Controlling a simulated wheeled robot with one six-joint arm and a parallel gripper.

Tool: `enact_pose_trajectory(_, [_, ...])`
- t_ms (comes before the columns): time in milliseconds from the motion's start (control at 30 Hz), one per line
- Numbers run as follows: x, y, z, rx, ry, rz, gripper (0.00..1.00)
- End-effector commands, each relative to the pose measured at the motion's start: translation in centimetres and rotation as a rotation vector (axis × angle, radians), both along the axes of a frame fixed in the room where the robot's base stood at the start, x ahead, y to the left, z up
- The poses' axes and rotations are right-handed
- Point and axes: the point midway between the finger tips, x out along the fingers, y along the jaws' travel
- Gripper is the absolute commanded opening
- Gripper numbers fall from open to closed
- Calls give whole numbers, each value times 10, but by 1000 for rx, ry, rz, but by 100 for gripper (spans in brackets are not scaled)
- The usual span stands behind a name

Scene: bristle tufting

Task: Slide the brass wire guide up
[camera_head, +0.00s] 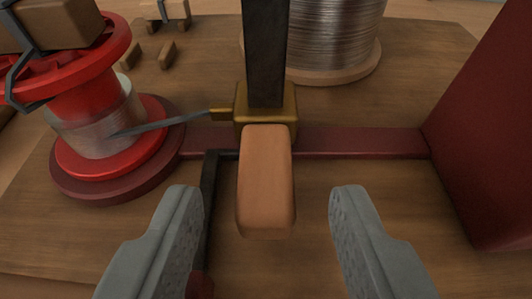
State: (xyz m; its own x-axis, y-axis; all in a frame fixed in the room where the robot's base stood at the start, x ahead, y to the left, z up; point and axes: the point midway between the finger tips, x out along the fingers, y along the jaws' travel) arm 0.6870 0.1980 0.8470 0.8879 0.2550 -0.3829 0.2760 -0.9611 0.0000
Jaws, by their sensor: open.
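The brass wire guide (283,101) is a block around the dark upright post (266,50), low on it, close to the dark red base bar. A small brass nozzle on its left side meets a grey wire (165,123) that comes from the red spool (93,112). A rounded orange-brown wooden handle (265,185) stands in front of the guide and hides part of its front. My gripper (264,203) is open, with one grey finger on each side of the handle and visible gaps between. It appears to touch nothing.
A large wire reel (333,35) stands behind the post. A dark red upright panel (490,130) rises at the right. A thin dark rod (209,195) runs beside my left finger. Small wooden blocks (167,54) lie at the back left. The wooden board at front right is mostly clear.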

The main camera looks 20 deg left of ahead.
Motion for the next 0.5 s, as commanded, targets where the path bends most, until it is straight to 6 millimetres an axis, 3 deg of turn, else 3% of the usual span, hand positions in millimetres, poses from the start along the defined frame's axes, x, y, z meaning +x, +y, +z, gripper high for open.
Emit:
enact_pose_trajectory(200, [14,4,-6,0,1,0,44])
enact_pose_trajectory(500, [17,5,-7,0,0,0,44])
